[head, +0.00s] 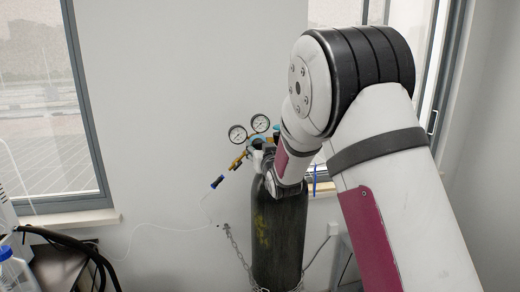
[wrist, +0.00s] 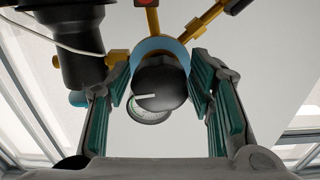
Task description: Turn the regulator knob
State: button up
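The regulator knob (wrist: 160,90) is a round black cap with a white mark pointing left in the wrist view. A light-blue ring sits behind it. My gripper (wrist: 160,78) has its teal-padded fingers on both sides of the knob. The fingers are apart, with a narrow gap seeming to show on each side of the knob. In the head view, the regulator has two round gauges (head: 248,129) and brass fittings (head: 238,161), atop a dark gas cylinder (head: 279,235). There my arm hides the knob and most of my gripper.
A gauge (wrist: 150,113) shows beyond the knob, and brass stems (wrist: 205,20) branch out above it. A dark cylindrical body (wrist: 78,45) is at the upper left. In the head view, a chain (head: 238,250) is by the cylinder and windows (head: 45,100) flank the wall.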

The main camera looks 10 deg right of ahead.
jog(key=c, duration=0.6)
jog(key=n, duration=0.3)
jog(key=shift+n, duration=0.4)
jog(key=n, duration=0.3)
jog(key=shift+r+n, duration=0.1)
jog(key=shift+n, duration=0.3)
jog(key=n, duration=0.3)
jog(key=shift+d+n+p, duration=0.1)
jog(key=shift+n+p, duration=0.5)
jog(key=shift+n, duration=1.5)
